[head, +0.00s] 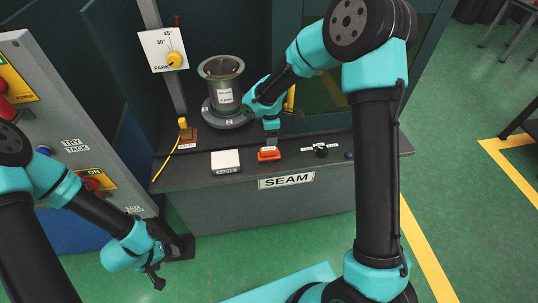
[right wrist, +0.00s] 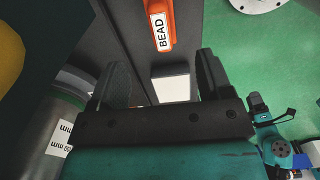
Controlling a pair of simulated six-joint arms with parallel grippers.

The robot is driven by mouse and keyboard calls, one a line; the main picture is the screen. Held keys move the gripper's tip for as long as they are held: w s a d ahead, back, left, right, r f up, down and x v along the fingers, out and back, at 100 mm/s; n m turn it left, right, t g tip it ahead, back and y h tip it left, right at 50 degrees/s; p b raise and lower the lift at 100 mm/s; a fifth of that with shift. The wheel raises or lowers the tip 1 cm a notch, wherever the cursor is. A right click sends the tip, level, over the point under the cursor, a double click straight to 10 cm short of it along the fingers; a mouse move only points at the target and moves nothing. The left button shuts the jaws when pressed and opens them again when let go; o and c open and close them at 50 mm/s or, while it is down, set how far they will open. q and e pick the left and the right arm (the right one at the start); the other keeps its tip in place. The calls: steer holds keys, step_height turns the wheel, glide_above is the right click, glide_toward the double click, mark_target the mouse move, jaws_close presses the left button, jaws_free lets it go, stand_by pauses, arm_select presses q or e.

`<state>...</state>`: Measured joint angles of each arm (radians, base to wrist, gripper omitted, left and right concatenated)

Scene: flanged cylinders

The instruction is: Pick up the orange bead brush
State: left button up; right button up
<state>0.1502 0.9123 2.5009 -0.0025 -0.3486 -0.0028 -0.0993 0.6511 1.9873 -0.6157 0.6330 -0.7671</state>
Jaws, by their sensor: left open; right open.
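The orange bead brush (head: 268,154) lies on the dark bench top near its front edge. In the right wrist view the orange piece with a white BEAD label (right wrist: 158,25) shows at the top, beyond my fingertips. My right gripper (head: 271,138) is just above and behind the brush in the head view. In the right wrist view its two fingers (right wrist: 162,72) are apart with nothing gripped. My left gripper (head: 157,277) is open and empty, low at the left, over the floor in front of the bench.
A metal flanged cylinder (head: 221,88) stands on a dark round base behind. A white-topped box (head: 226,160) is left of the brush, and a small black knob (head: 321,150) is to its right. A yellow-tipped item (head: 184,128) stands at the bench's left.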

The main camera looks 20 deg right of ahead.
mark_target(269, 154)
step_height(269, 154, down, 7)
steer(key=shift+r, duration=0.15)
stand_by(0.4)
steer(key=shift+a+f, duration=0.15)
steer(key=shift+f, duration=2.45)
steer(key=shift+c, duration=0.3)
steer(key=c, duration=1)
steer(key=shift+r, duration=0.1)
